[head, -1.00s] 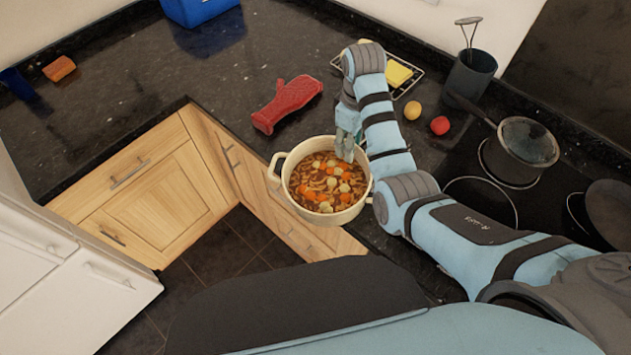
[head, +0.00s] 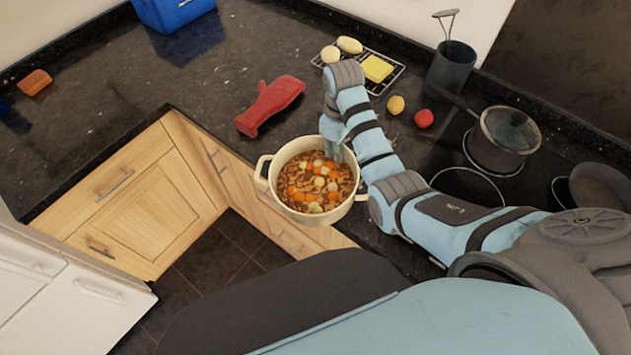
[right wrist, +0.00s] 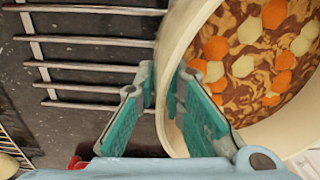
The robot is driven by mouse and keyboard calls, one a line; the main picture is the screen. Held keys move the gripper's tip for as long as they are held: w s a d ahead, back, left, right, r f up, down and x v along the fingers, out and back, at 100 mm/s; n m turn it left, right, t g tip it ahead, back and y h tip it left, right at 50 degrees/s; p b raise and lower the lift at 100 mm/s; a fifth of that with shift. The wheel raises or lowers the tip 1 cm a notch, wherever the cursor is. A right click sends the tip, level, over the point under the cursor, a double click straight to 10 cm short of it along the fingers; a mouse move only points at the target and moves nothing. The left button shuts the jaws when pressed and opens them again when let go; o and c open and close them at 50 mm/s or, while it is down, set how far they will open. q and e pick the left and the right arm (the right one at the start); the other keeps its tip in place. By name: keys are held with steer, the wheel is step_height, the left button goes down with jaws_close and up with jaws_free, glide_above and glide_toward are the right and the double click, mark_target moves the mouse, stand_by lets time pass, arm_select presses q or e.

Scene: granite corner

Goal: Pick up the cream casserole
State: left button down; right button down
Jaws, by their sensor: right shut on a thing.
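The cream casserole (head: 272,192) is a round pot with side handles, filled with brown stew with orange and pale pieces. In the head view it is at the counter's front edge, overlapping the cabinet fronts. My right gripper (head: 332,150) reaches down to its far right rim. In the right wrist view my right gripper's (right wrist: 163,82) green-padded fingers are on either side of the casserole's wall (right wrist: 182,38), shut on it, with one finger inside. The casserole's underside is hidden, so its exact height over the counter is unclear. My left gripper is not in view.
A red oven mitt (head: 268,106) lies behind the casserole. A saucepan (head: 497,157) stands right. Wire bars (right wrist: 95,67) lie beside the casserole.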

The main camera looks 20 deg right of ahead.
steer(key=shift+w, duration=0.1)
stand_by(0.3)
steer(key=shift+w+r, duration=0.1)
steer(key=shift+r, duration=0.15)
